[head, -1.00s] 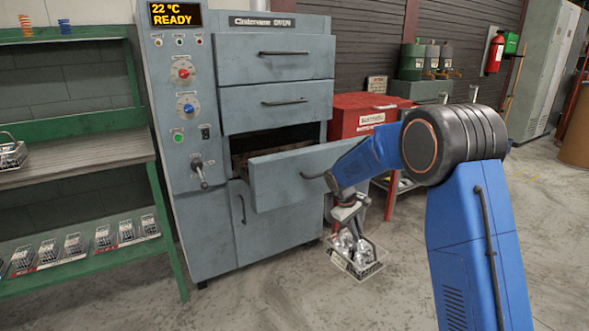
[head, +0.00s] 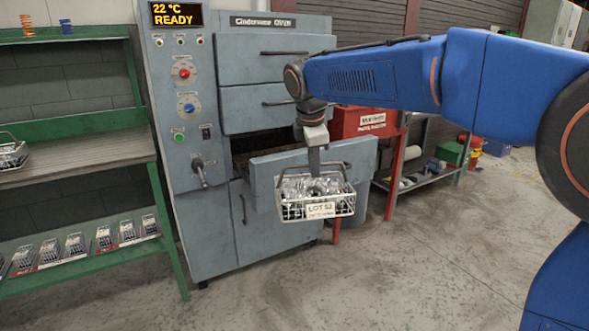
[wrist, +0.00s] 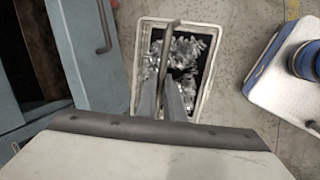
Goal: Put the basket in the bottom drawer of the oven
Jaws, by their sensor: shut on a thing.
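The basket is in front of the pulled-out bottom drawer (head: 362,158) of the grey oven (head: 185,240). In the head view the basket covers part of the drawer's front. In the wrist view the basket (wrist: 138,60) lies under my fingers (wrist: 172,98), beside the drawer front (wrist: 85,50) with its handle at left. The two upper drawers are shut.
A green rack (head: 165,235) with several small baskets on its lower shelf stands at left. A red cabinet (head: 352,121) and a grey shelf (head: 430,180) stand at right of the oven. The floor in front is clear.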

